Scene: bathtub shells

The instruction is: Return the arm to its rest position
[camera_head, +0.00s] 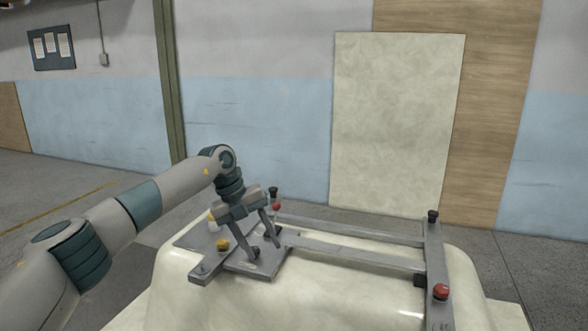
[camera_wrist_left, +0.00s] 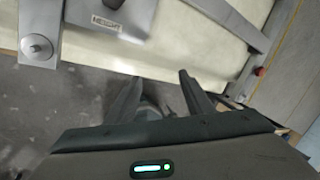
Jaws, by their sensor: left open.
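My left gripper (camera_head: 266,243) is open and appears in front of the left end of a grey metal frame in the head view. Its two fingers are spread, and I see nothing held between them in the left wrist view (camera_wrist_left: 160,80). The frame (camera_head: 350,254) lies on top of a cream bathtub shell (camera_head: 330,300). The gripper's height above the frame's plate (camera_head: 250,270) is hard to judge. The left wrist view shows the shell's cream surface (camera_wrist_left: 190,48) and frame parts beyond the fingertips. My right gripper is not in view.
The frame carries a red knob (camera_head: 441,291) at its right, a yellow knob (camera_head: 222,244) at its left and dark posts. A cream panel (camera_head: 395,120) stands behind against the wall. Open floor (camera_head: 60,190) lies to the left.

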